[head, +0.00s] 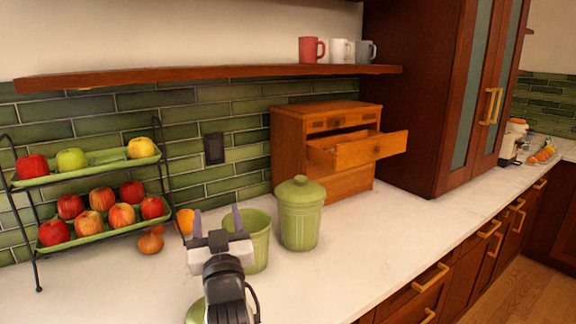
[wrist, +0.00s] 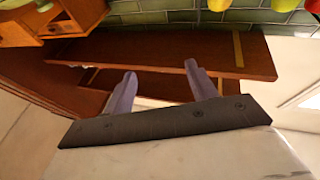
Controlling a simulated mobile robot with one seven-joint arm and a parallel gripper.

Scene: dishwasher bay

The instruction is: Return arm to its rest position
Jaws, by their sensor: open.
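My gripper (head: 217,213) is in the lower middle of the head view, above the white counter, with its two grey-purple fingers pointing up and apart. In the wrist view the same fingers (wrist: 160,72) are spread with nothing between them. In the head view it shows in front of the open green pot (head: 257,240) and left of the lidded green canister (head: 300,215). I cannot tell its exact height above the counter.
A two-tier fruit rack (head: 38,262) stands left. A small wooden chest (head: 290,150) with an open drawer (head: 392,146) stands behind the canister. A wall shelf (head: 220,74) holds three mugs (head: 340,50). The front counter (head: 350,260) is clear on the right.

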